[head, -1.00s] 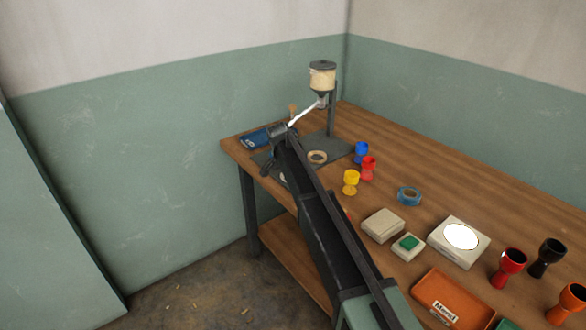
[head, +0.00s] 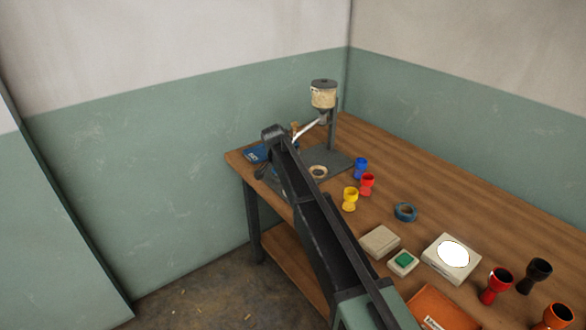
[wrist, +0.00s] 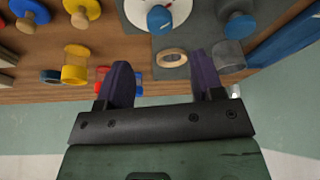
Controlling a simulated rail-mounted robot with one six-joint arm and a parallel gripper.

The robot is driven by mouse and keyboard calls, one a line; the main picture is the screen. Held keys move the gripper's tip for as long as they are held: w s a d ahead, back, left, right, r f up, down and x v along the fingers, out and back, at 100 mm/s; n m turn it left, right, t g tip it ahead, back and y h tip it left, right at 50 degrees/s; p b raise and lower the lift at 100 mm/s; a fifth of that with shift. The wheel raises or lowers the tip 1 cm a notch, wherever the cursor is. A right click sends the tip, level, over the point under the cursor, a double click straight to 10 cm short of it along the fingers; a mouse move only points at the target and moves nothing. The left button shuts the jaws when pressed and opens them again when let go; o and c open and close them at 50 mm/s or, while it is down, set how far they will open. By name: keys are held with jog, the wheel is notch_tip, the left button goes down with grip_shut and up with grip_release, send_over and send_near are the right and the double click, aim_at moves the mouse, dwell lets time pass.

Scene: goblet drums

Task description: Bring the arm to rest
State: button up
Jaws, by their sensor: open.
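My gripper (wrist: 163,80) shows in the wrist view with its two purple fingers apart and nothing between them. It hangs above the table's edge, with the tan ring (wrist: 172,58) beyond the fingertips. In the head view my dark arm reaches from the bottom over the table's left end, and its joint stands in front of the wall. The gripper itself is mostly hidden behind the arm there.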

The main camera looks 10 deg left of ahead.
jog(key=s+d+n+g+y, duration=0.1)
jog(key=s+d+n, duration=0.1)
jog(key=s+d, duration=0.7)
jog(key=s+d+n+g, duration=0.1)
jog(key=s+d+n, duration=0.1)
jog(key=s+d, duration=0.7)
jog(key=s+d+n+g+y, duration=0.1)
jog(key=s+d+n, duration=0.2)
jog(key=s+d, duration=0.6)
jog(key=shift+s+r+g+y, duration=0.3)
jog(key=shift+s+r, duration=0.05)
jog(key=shift+s, duration=5.45)
jog(key=shift+d, duration=0.15)
